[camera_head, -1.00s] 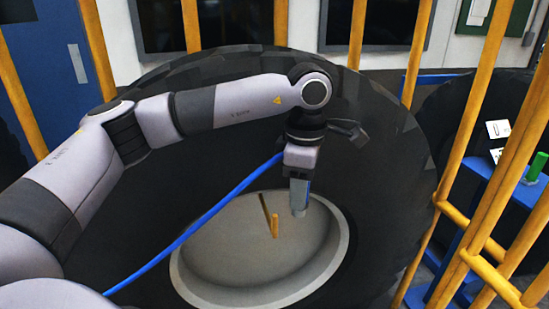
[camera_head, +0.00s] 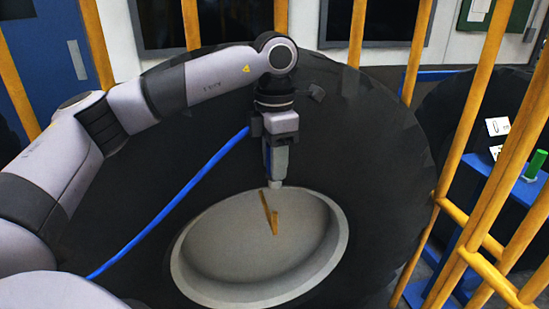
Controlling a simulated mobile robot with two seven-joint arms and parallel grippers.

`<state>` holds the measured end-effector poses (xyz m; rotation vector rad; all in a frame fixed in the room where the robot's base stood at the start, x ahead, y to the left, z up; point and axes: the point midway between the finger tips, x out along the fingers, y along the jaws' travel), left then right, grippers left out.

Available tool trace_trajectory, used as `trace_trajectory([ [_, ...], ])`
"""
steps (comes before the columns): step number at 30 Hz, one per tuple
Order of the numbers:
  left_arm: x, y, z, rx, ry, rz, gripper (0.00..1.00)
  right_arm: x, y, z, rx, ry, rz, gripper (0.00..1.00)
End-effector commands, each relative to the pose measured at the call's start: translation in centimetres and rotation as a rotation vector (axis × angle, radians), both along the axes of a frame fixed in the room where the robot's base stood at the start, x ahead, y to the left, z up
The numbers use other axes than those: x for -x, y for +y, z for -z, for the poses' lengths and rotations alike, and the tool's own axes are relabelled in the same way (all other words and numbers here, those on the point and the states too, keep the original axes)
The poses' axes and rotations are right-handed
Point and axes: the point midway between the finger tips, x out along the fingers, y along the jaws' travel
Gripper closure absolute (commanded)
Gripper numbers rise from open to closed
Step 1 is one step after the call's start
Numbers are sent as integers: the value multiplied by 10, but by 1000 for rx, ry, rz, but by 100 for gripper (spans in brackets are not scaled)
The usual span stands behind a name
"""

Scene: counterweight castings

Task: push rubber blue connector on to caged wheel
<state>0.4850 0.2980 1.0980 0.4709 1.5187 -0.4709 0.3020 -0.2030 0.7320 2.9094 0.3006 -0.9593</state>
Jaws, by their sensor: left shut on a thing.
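The caged wheel (camera_head: 385,150) is a huge black tyre with a round pale grey hub (camera_head: 225,255). A thin brass-coloured stem (camera_head: 275,222) stands out of the hub. My left gripper (camera_head: 276,146) points down above the hub's upper rim, shut on the connector (camera_head: 279,160), a blue-grey body with a pale grey tip. The tip is above the stem in the picture, with a visible gap. The blue hose (camera_head: 180,202) runs from beside the gripper to the lower left. The fingertips are partly hard to make out. My right gripper is out of view.
Yellow cage bars (camera_head: 455,130) stand around the wheel, closest together at the right. Beyond them is a blue stand (camera_head: 495,187) with a green cylinder (camera_head: 537,166). A blue door (camera_head: 45,55) is at the back left.

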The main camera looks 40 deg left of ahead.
Motion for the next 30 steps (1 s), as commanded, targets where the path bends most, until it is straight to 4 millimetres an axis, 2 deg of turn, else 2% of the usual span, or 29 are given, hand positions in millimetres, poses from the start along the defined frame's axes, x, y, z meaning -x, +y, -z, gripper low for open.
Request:
trace_trajectory([
  [16, 0, 0, 50, 1, 1, 1, 90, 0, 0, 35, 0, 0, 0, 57],
  [21, 0, 0, 57, 1, -1, 1, 90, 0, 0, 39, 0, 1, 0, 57],
  [30, 0, 0, 56, 0, 0, 1, 90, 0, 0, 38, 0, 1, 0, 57],
])
